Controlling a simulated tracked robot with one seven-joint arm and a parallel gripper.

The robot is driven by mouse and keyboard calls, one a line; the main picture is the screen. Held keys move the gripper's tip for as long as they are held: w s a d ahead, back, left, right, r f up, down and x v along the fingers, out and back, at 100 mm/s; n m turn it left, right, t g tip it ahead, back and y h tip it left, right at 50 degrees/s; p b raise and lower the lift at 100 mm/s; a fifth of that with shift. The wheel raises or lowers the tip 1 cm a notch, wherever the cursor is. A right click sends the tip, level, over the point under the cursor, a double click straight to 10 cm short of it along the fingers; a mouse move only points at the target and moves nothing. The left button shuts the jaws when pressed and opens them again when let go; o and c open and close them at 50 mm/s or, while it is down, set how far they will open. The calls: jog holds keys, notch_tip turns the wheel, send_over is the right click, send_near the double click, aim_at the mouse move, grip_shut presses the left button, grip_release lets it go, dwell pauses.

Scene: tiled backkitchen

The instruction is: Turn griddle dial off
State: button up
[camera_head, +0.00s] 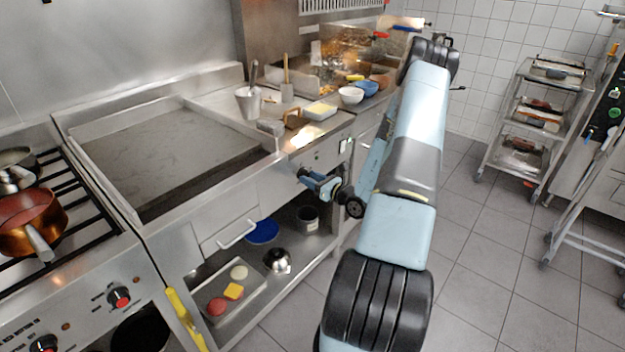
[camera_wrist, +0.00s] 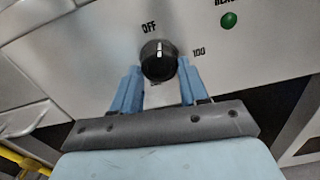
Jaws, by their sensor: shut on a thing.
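The griddle dial (camera_wrist: 158,62) is a round black knob with a white pointer mark on the front panel of the griddle. In the wrist view its mark points up, near the OFF label (camera_wrist: 149,28) and slightly to its right; a 100 label is further right. My gripper (camera_wrist: 160,66) has its two blue fingers on either side of the dial, shut on it. In the head view my gripper (camera_head: 318,184) is at the panel to the right of the griddle plate (camera_head: 165,150); the dial there is mostly hidden.
A green light (camera_wrist: 228,20) is on the panel right of the dial. A stove (camera_head: 70,265) stands left.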

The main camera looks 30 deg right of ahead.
jog(key=shift+d+n, duration=0.1)
jog(key=shift+n, duration=1.5)
jog(key=o, duration=1.1)
jog(key=shift+c, duration=0.2)
jog(key=v, duration=1.3)
jog(key=shift+s, duration=0.35)
jog(key=shift+r+n, duration=0.1)
jog(key=shift+n, duration=0.2)
